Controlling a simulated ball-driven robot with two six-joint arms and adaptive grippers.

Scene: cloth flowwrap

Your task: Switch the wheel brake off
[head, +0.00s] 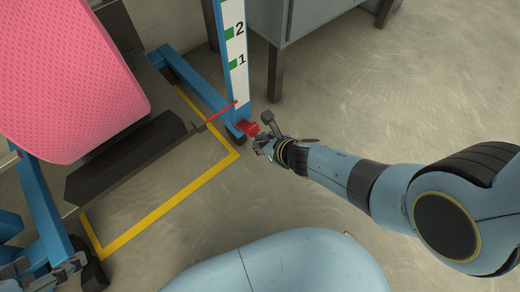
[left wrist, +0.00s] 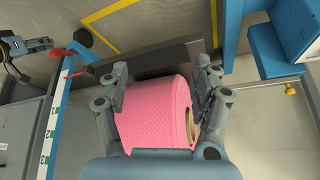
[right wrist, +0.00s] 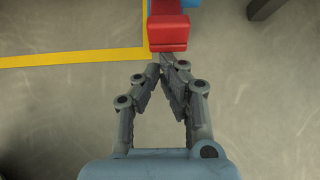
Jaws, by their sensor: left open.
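The red wheel brake pedal (head: 247,128) sits low at the foot of the blue post with the number scale, above a dark wheel. In the right wrist view the red pedal (right wrist: 168,34) is at the top centre, just beyond the fingertips. My right gripper (head: 264,146) is beside the pedal. Its fingers (right wrist: 163,68) meet at the tips with nothing seen between them; contact with the pedal is unclear.
A pink roll (head: 70,85) hangs on the blue frame (head: 195,80), above a dark beam (head: 130,155). Yellow floor tape (head: 170,205) marks a corner. A grey cabinet (head: 310,14) stands behind.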

